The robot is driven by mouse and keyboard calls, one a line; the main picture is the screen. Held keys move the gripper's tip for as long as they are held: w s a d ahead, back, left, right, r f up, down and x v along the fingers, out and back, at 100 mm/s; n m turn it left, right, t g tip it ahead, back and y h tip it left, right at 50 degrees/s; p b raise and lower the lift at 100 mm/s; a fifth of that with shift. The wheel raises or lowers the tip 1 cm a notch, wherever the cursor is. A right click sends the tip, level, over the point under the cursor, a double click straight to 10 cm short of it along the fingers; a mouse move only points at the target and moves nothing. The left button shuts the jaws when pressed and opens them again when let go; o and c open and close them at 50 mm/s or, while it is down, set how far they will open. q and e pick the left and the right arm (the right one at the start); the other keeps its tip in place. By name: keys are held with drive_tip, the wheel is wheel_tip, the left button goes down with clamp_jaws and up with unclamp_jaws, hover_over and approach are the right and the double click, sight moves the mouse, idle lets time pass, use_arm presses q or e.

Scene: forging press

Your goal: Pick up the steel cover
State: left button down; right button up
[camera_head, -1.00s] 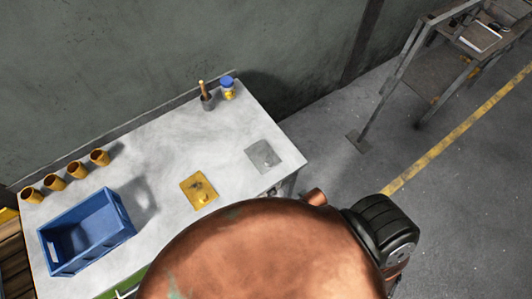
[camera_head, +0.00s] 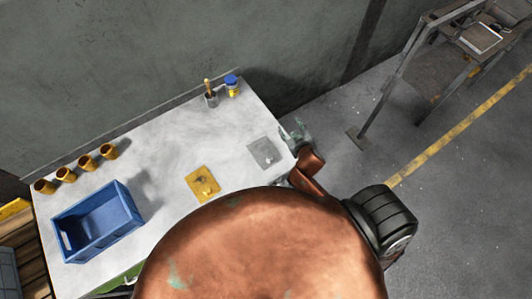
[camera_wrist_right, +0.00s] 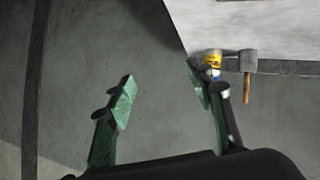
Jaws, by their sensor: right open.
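The steel cover (camera_head: 264,152) is a flat grey plate with a small raised part. It lies on the pale workbench top (camera_head: 170,150), near its right edge, in the head view. My right gripper (camera_head: 297,133) is just right of the cover, by the bench's right edge, and is apart from it. In the right wrist view my right gripper (camera_wrist_right: 160,90) has its two greenish fingers spread wide, with nothing between them. I cannot make out the cover in that view. My left gripper is not in view.
A yellow plate (camera_head: 202,184) with a knob lies left of the cover. A blue crate (camera_head: 128,203) and several brown-yellow cups (camera_head: 86,163) stand at the left.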

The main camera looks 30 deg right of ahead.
drive_tip(key=w+a+r+n+t+y, duration=0.35)
drive_tip(key=w+a+r, duration=0.4)
drive_tip(key=r, duration=0.35)
drive_tip(key=a+r+n+g+y+p, duration=0.1)
drive_tip(key=a+r+n+y, duration=0.1)
drive_tip(key=a+n+y, duration=0.45)
drive_tip(key=a+r+n+g+y+p, duration=0.1)
drive_tip(key=a+r+n+y, duration=0.25)
drive_tip(key=a, duration=0.55)
drive_tip(key=n+g+h+p, duration=0.1)
drive_tip(key=n+g+h, duration=0.5)
drive_tip(key=g, duration=0.7)
hover_over(271, 156)
drive_tip(key=shift+m+h, duration=0.45)
drive_tip(key=shift+m, duration=0.3)
drive_tip(key=f, duration=2)
drive_tip(key=shift+w+d, duration=0.2)
drive_tip(key=shift+d, duration=0.1)
drive_tip(key=shift+s+d+f+g, duration=0.1)
drive_tip(key=shift+f+g, duration=0.05)
drive_tip(key=shift+f, duration=0.45)
drive_tip(key=shift+s+d+f+g, duration=0.1)
drive_tip(key=shift+f, duration=0.5)
drive_tip(key=shift+d+p+x, duration=0.15)
drive_tip(key=shift+p+x, duration=0.25)
drive_tip(key=shift+x, duration=1)
drive_tip(key=shift+d+p+x, duration=0.1)
drive_tip(key=shift+p+x, duration=0.3)
drive_tip(key=shift+x, duration=1)
